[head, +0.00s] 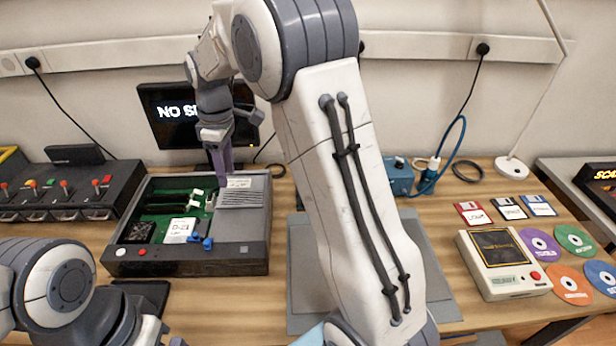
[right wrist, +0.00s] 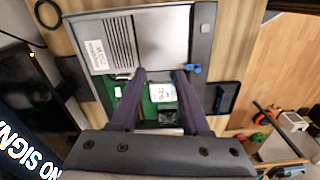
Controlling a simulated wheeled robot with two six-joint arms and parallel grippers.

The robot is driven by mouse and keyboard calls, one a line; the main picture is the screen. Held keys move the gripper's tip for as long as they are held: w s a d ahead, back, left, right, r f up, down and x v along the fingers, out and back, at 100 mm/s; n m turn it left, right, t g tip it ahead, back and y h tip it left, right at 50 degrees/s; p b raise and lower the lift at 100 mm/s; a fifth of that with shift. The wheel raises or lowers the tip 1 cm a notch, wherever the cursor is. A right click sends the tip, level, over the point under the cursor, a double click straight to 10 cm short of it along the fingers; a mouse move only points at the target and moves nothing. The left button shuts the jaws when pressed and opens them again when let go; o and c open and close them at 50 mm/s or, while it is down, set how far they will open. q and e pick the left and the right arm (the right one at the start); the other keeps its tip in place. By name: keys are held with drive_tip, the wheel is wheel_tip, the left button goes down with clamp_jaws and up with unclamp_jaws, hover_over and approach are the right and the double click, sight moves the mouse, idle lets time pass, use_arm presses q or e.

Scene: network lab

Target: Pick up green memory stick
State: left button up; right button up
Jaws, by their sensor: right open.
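An open computer case (head: 258,225) stands on the bench with a green circuit board (head: 208,200) inside; the board also shows in the right wrist view (right wrist: 152,107). Dark strips with green edges (head: 168,208) lie across the board's back left. I cannot clearly single out the green memory stick among them. My right gripper (head: 222,172) is above the back of the case, pointing down. In the right wrist view its two dark fingers (right wrist: 160,76) are apart with nothing held between them, and they hide parts of the board. My left gripper is out of view.
A white labelled block (head: 180,230) and blue clips (head: 202,242) sit in the case. A monitor (head: 165,128) stands behind it, and a switch box (head: 68,192) stands left. Floppy disks, discs and a beige device (head: 500,265) lie right. My right arm hides the bench's middle.

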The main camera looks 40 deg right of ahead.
drive_tip(key=w+d+f, duration=0.2)
drive_tip(key=w+d, duration=0.1)
drive_tip(key=d, duration=0.5)
drive_tip(key=w+d+f, duration=0.2)
drive_tip(key=w+d, duration=0.1)
drive_tip(key=d, duration=0.4)
drive_tip(key=shift+n, duration=0.9)
drive_tip(key=d+f, duration=0.3)
drive_tip(key=d, duration=0.2)
drive_tip(key=d+f, duration=0.3)
drive_tip(key=d, duration=0.2)
drive_tip(key=d+f, duration=0.3)
drive_tip(key=d, duration=0.2)
drive_tip(key=shift+s+d+f, duration=0.1)
drive_tip(key=shift+s+f, duration=0.3)
wheel_tip(320, 180, down, 5)
drive_tip(key=shift+d+r+p, duration=0.1)
drive_tip(key=shift+d+p, duration=0.05)
drive_tip(key=shift+p, duration=0.5)
drive_tip(key=shift+f, duration=0.5)
clamp_jaws()
